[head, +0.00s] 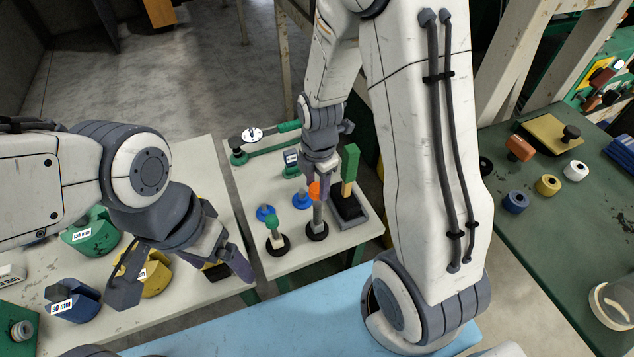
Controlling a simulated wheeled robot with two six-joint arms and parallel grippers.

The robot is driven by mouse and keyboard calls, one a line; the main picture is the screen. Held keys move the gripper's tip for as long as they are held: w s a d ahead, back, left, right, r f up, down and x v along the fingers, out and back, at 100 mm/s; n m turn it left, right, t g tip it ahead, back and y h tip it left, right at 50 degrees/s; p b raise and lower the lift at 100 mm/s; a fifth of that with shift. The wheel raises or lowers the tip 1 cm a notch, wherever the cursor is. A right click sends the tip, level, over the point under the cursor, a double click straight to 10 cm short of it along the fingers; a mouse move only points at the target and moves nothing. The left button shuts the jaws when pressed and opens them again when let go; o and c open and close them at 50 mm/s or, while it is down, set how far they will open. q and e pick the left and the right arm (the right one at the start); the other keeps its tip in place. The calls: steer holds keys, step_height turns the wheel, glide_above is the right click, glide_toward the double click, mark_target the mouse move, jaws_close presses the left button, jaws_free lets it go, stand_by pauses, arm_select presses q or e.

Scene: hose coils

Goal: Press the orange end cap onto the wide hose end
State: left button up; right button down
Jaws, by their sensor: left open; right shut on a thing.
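The orange end cap (314,191) is at the fingertips of my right gripper (318,181), which is shut on it over the small light table. Directly below the cap stands an upright grey hose end (317,216) on a round black base. The cap's lower edge meets the top of this post in the picture; I cannot tell whether it is seated or just above. My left gripper (183,280) is open and empty over the left table.
Blue (72,300), yellow (153,277) and green (92,232) coils sit on the left table. The right green bench (520,240) holds several small caps.

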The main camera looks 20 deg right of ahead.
mark_target(317, 204)
steer(key=shift+f+b, duration=1.25)
steer(key=shift+f, duration=0.55)
steer(key=shift+f+b, duration=1.1)
steer(key=shift+f, duration=0.2)
jaws_free()
steer(key=shift+r, duration=0.1)
steer(key=shift+s+r+p, duration=0.1)
steer(key=shift+r+p, duration=1.85)
steer(key=shift+r, duration=0.25)
steer(key=r, duration=0.5)
steer(key=r+b, duration=0.1)
steer(key=r, duration=0.4)
steer(key=shift+s+d+r+b, duration=0.1)
steer(key=shift+s+r+b, duration=0.1)
steer(key=shift+b, duration=0.1)
